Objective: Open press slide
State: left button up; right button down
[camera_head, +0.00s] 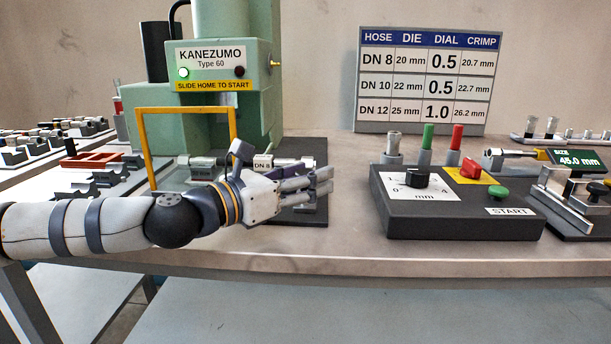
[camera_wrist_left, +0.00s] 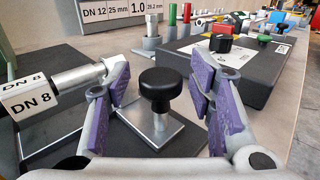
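The green press (camera_head: 255,95) stands at the back left with a lit green lamp and a label reading "SLIDE HOME TO START". A black knob (camera_wrist_left: 160,84) on a metal post stands on a flat metal plate (camera_wrist_left: 150,128) in the left wrist view, apparently the slide's handle. My left gripper (camera_head: 328,182) is in front of the press; it also shows in the left wrist view (camera_wrist_left: 160,75). It is open, its purple pads apart on either side of the knob, with no clear contact. In the head view the hand hides the knob. My right gripper is not in view.
A yellow frame (camera_head: 187,110) stands before the press. A hose fitting tagged DN 8 (camera_wrist_left: 30,100) lies left of the knob, close to the left finger. The black control box (camera_head: 460,215) with dial and START button is to the right. A size gauge (camera_head: 573,158) stands at far right.

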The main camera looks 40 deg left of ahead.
pick_arm(q)
jog(key=v, duration=0.7)
jog(key=shift+s, duration=0.25)
